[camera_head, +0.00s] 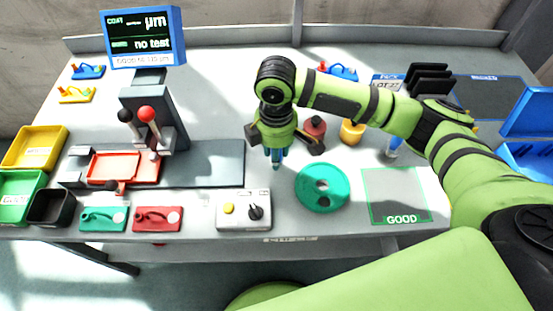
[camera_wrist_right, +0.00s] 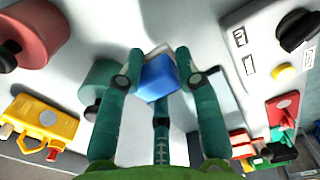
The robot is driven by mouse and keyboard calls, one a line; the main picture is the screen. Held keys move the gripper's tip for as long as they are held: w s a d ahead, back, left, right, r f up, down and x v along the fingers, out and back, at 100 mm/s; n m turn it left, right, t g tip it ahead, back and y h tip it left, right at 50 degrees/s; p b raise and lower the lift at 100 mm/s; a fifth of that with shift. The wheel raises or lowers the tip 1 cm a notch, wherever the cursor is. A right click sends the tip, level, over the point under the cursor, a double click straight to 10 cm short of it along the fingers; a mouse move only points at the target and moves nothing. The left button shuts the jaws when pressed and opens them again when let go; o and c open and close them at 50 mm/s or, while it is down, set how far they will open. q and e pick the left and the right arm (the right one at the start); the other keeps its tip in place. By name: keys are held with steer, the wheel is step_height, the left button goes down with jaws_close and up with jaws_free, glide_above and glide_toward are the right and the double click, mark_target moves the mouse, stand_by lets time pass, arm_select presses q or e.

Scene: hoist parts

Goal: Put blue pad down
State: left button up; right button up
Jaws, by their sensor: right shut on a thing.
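My right gripper (camera_head: 276,160) points down over the middle of the bench, left of the round green holder. In the right wrist view its teal fingers (camera_wrist_right: 158,62) are shut on the blue pad (camera_wrist_right: 157,78), a small blue block. In the head view the pad cannot be made out behind the fingers. The gap between pad and bench is hard to judge. The round green holder (camera_head: 321,184) has two visible holes and lies flat. The GOOD square (camera_head: 397,193), outlined in green, is at the right and empty. My left gripper is not in view.
A grey control box (camera_head: 244,209) with a yellow button and black knob stands in front. A gauge stand (camera_head: 155,115) with a red tray (camera_head: 124,168) is at the left. Red (camera_head: 314,128) and yellow (camera_head: 352,131) round items stand behind the holder. Blue bins (camera_head: 530,158) are far right.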

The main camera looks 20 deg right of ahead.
steer(key=shift+f, duration=1.9)
steer(key=shift+s+f, duration=0.1)
steer(key=shift+f, duration=0.05)
steer(key=o, duration=1.1)
step_height(320, 180, up, 12)
steer(key=shift+r, duration=0.2)
